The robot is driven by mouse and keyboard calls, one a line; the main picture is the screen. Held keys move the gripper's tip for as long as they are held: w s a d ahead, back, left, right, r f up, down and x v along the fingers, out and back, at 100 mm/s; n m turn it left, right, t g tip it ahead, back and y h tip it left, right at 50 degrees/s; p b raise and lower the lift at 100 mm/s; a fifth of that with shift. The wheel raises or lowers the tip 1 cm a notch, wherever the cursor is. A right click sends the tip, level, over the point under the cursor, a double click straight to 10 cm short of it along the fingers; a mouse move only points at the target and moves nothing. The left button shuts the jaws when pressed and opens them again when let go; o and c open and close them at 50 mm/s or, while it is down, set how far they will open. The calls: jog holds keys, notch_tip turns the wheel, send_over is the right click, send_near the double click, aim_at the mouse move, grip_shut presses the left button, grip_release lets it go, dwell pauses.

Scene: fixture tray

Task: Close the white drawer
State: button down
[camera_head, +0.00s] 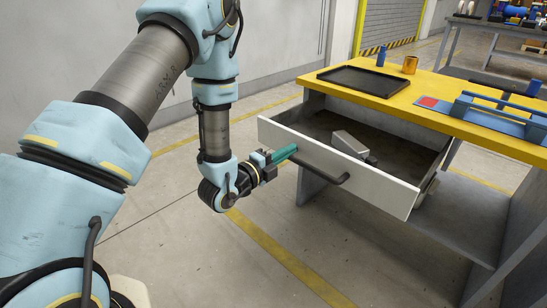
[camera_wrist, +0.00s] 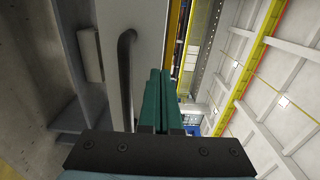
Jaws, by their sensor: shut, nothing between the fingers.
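The white drawer (camera_head: 375,180) is pulled well out from under the yellow-topped workbench (camera_head: 428,113). A dark bar handle (camera_head: 318,165) runs across its front. A grey object with a dark part (camera_head: 350,143) lies inside the drawer. My gripper (camera_head: 296,149), with green fingers, is at the drawer's front face, near the handle's left end; I cannot tell whether it touches. In the wrist view my gripper (camera_wrist: 160,75) has its fingers together with nothing between them. The drawer's white front (camera_wrist: 145,55) and the dark handle (camera_wrist: 126,75) show just left of the fingers.
A black tray (camera_head: 372,81), a blue bottle (camera_head: 381,57), an orange mug (camera_head: 410,65) and a blue fixture (camera_head: 500,115) stand on the workbench. A shelf (camera_head: 455,208) is below the drawer. The floor in front is clear.

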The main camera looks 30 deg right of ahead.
aim_at(306, 140)
jog(key=shift+x, duration=2.35)
jog(key=shift+d, duration=0.1)
